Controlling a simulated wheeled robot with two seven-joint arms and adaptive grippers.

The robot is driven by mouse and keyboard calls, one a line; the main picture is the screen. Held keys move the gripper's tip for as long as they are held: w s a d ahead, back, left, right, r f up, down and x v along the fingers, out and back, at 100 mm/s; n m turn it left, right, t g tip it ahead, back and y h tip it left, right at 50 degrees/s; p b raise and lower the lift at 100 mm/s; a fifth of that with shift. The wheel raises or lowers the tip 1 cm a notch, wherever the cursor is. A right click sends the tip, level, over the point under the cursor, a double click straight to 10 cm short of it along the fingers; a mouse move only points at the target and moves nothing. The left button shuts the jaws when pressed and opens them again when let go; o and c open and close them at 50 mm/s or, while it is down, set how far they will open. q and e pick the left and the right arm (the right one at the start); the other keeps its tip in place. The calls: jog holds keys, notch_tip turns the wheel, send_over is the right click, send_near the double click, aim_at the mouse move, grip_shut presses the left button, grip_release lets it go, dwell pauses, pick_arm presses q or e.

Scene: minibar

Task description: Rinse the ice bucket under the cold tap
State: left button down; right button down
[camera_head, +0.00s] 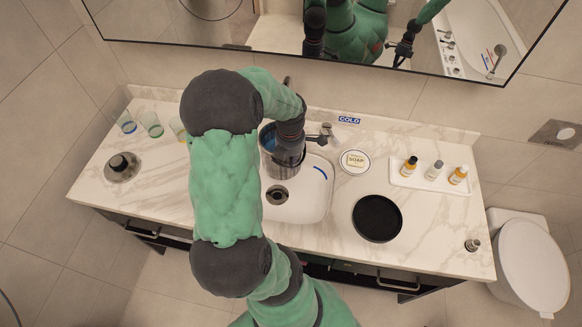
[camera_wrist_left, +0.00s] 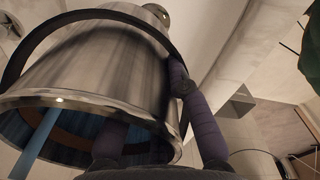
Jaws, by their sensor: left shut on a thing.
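The ice bucket (camera_head: 268,152) is a shiny metal pail with a dark band-like handle. It is held over the white sink (camera_head: 312,200), close to the tap area, with blue showing inside it. In the left wrist view the bucket (camera_wrist_left: 100,65) is tilted, and a blue strip crosses its mouth; I cannot tell whether that is water. My left gripper (camera_head: 291,140) is shut on the bucket at its rim, with its dark fingers (camera_wrist_left: 160,125) against it. The cold tap's metal handle (camera_head: 322,136) stands right of the bucket, near the COLD label (camera_head: 349,119). My arm hides much of the tap.
Glasses (camera_head: 151,124) and a black-knobbed metal object (camera_head: 123,166) stand on the left. A soap dish (camera_head: 355,161), a black round tray (camera_head: 377,218) and a white tray (camera_head: 403,181) with small bottles lie to the right. A mirror hangs behind; a toilet (camera_head: 533,265) stands at right.

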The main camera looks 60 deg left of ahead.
pick_arm(q)
jog(key=shift+w+a+f+b, duration=0.15)
jog(key=shift+w+a, duration=0.25)
jog(key=shift+a, duration=0.5)
jog(key=shift+w+a+f+b, duration=0.15)
jog(key=shift+w+a, duration=0.3)
jog(key=shift+a, duration=0.5)
jog(key=shift+w+a+f+b, duration=0.1)
jog(key=shift+w+a+b, duration=0.25)
jog(key=shift+a, duration=0.55)
jog(key=s+d, duration=0.4)
jog(key=d, duration=0.5)
jog(key=shift+d, duration=0.1)
